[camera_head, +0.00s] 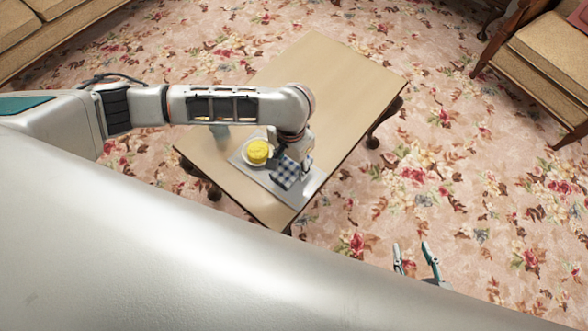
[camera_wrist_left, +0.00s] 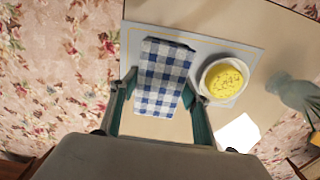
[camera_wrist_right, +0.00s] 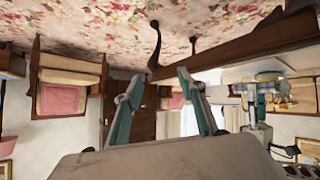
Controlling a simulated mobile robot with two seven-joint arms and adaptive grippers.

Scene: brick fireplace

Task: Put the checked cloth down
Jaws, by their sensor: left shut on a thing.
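The blue-and-white checked cloth (camera_head: 286,172) is over the near right part of the grey placemat (camera_head: 313,184), on the wooden table. It fills the space between my left fingers in the left wrist view (camera_wrist_left: 164,75). My left gripper (camera_head: 306,169) is shut on the cloth, low over the mat; I cannot tell whether the cloth touches the mat. The left fingertips show in the left wrist view (camera_wrist_left: 160,90). My right gripper (camera_head: 415,257) is open and empty, away from the table; its spread fingers show in the right wrist view (camera_wrist_right: 158,88).
A white bowl (camera_wrist_left: 207,84) with yellow food (camera_head: 257,151) sits on the mat beside the cloth. A grey-blue vase (camera_wrist_left: 292,92) stands beyond it, near a white flat item (camera_wrist_left: 238,133). The far half of the table (camera_head: 325,75) is clear. Sofas stand around the flowered carpet.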

